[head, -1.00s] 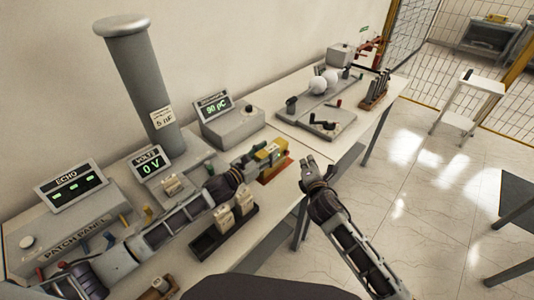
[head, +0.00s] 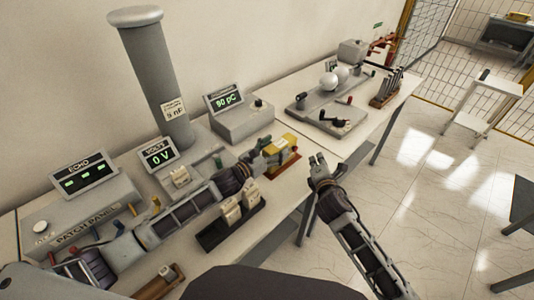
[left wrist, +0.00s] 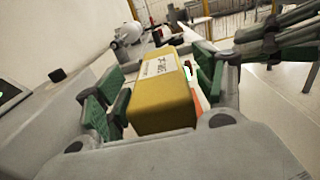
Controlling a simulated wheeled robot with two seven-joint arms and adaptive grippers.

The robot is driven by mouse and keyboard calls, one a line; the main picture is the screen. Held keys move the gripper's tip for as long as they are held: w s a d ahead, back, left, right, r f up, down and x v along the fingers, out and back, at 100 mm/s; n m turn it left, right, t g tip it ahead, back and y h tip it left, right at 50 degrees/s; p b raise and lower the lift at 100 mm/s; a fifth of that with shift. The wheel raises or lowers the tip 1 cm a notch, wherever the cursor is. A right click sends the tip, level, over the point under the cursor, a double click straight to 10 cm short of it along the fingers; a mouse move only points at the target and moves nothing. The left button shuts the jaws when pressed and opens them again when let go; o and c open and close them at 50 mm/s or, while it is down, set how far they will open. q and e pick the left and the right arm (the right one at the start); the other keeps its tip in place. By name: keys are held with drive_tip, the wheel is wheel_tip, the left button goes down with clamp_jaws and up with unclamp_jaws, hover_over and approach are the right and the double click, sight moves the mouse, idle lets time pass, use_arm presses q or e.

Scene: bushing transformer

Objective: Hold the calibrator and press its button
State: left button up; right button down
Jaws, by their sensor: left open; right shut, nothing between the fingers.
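The calibrator looks to be the yellow box with a white label (head: 280,147), on a reddish-brown stand (head: 285,165) near the table's front edge. In the left wrist view the yellow box (left wrist: 162,95) sits between the green-padded fingers of my left gripper (left wrist: 160,100). The fingers are open on either side of it, and I cannot tell whether either touches it. In the head view my left gripper (head: 262,150) reaches the box from the left. My right gripper (head: 318,161) is shut and empty, to the right of the box, beyond the table edge. I cannot make out the button.
A dark tray (head: 230,227) with pale blocks stands below my left arm. A meter reading 90 pC (head: 240,118), a tall grey column (head: 155,80), a volts display (head: 157,155) and a patch panel (head: 80,220) stand behind.

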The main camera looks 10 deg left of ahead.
use_arm(q)
drive_tip(key=shift+s+a, duration=0.1)
drive_tip(key=shift+v, duration=5.85)
